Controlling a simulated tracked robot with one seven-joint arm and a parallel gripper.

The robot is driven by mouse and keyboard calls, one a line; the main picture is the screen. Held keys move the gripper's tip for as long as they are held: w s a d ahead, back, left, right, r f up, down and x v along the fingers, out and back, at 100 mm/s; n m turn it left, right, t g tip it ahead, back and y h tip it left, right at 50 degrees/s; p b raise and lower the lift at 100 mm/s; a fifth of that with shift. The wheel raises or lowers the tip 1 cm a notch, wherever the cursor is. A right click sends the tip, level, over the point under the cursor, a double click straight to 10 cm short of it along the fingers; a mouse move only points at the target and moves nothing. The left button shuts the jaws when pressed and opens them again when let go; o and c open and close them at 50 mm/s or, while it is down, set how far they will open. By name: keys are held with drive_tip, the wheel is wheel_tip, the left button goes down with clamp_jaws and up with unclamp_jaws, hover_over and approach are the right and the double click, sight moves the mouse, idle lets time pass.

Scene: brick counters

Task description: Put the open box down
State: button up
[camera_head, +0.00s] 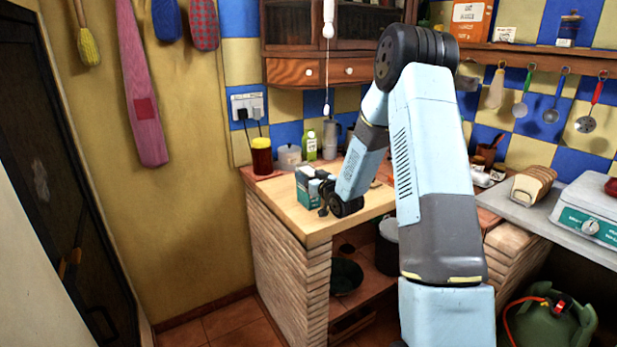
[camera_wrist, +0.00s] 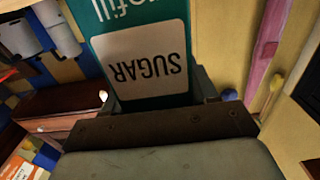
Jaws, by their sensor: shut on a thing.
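The box is a teal carton with a white label reading SUGAR, upside down in the wrist view (camera_wrist: 140,62). In the head view the box (camera_head: 306,187) is at the left part of the wooden counter (camera_head: 290,220), close to its surface. My gripper (camera_head: 323,192) is shut on the box from its right side; in the wrist view the jaws (camera_wrist: 158,95) lie on either side of the carton. I cannot tell whether the box bottom touches the counter. The box top and any opening are not clear.
Bread (camera_head: 533,185) and a scale (camera_head: 590,215) are far right.

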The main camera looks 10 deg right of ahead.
drive_tip(key=o, duration=1.3)
drive_tip(key=shift+c, duration=0.2)
drive_tip(key=shift+s, duration=0.1)
drive_tip(key=v, duration=1.2)
drive_tip(key=s+r+m+g+h, duration=0.2)
drive_tip(key=s+r+g+h, duration=0.4)
drive_tip(key=s+r, duration=0.7)
drive_tip(key=s+a+r+g, duration=0.2)
drive_tip(key=s+r, duration=0.1)
drive_tip(key=s, duration=0.9)
drive_tip(key=s+a+r+m+g, duration=0.1)
drive_tip(key=s+r+g, duration=0.2)
drive_tip(key=s, duration=0.9)
drive_tip(key=shift+a+r+m+g, duration=0.3)
drive_tip(key=shift+a, duration=0.05)
drive_tip(key=shift+s, duration=0.15)
